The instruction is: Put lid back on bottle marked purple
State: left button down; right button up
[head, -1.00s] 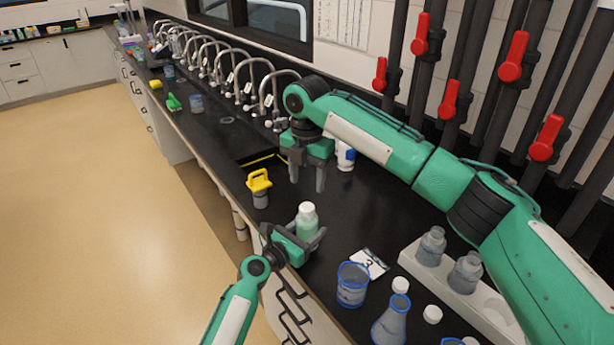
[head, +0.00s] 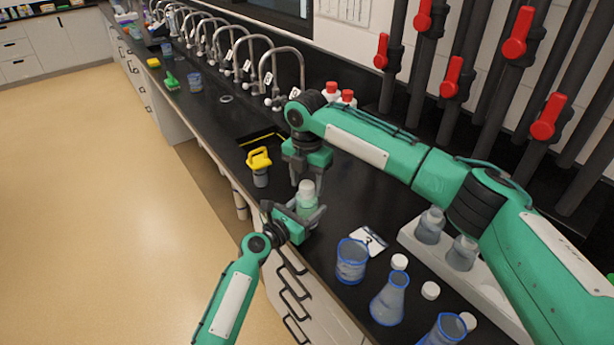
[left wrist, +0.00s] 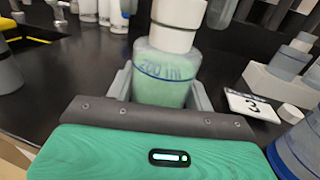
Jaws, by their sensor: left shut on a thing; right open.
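My left gripper (head: 296,216) is shut on a bottle (head: 307,201) with pale green contents, holding it upright at the counter's front edge. A white lid (head: 307,187) sits on its top. In the left wrist view the bottle (left wrist: 162,85) has blue "200 ml" lettering, and its white lid (left wrist: 175,25) is cut off by the top edge. My right gripper (head: 306,180) is open, pointing down directly above the lid, its fingers close to it; I cannot tell whether they touch. No purple mark is visible. Loose white lids (head: 400,261), (head: 431,290) lie on the counter to the right.
A white rack (head: 413,240) holds two open bottles (head: 431,225). A numbered card (head: 368,241), a beaker (head: 352,262) and a flask (head: 388,301) stand nearer. A yellow-handled item (head: 259,166) and a row of taps (head: 270,75) lie left and behind. Red-capped bottles (head: 332,92) stand at the back.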

jog(key=c, duration=1)
jog(key=m, duration=1.2)
jog(key=shift+m, duration=0.4)
jog(key=m, duration=0.6)
jog(key=shift+m, duration=0.4)
jog(key=m, duration=0.3)
jog(key=shift+a+m, duration=0.1)
jog(key=shift+m, duration=0.2)
jog(key=m, duration=0.4)
jog(key=o, duration=1.1)
